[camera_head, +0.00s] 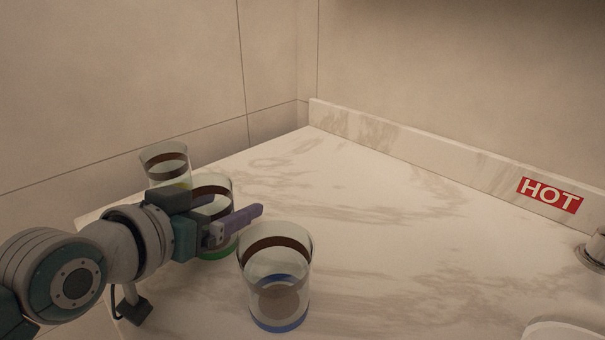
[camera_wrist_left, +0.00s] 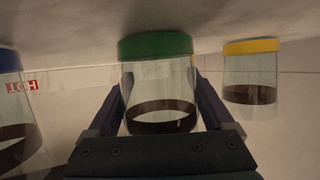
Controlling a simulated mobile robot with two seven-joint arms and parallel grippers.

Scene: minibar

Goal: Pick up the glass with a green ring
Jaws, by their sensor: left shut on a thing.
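The glass with a green ring (camera_head: 219,250) stands upright on the marble counter in the head view, partly hidden behind my left gripper (camera_head: 236,218). It is clear, with a dark brown band near the rim and green at its base. My left gripper's fingers lie on both sides of this glass and are shut on it. The left wrist view shows the glass (camera_wrist_left: 158,85) inverted between the two fingers (camera_wrist_left: 160,112), with its green base at the top. My right gripper is in neither view.
A glass with a blue ring (camera_head: 275,285) stands close by at front right. A glass with a yellow ring (camera_head: 166,166) stands behind, at the far left. The marble counter (camera_head: 400,230) is clear to the right, up to a low backsplash with a red HOT sign (camera_head: 549,195).

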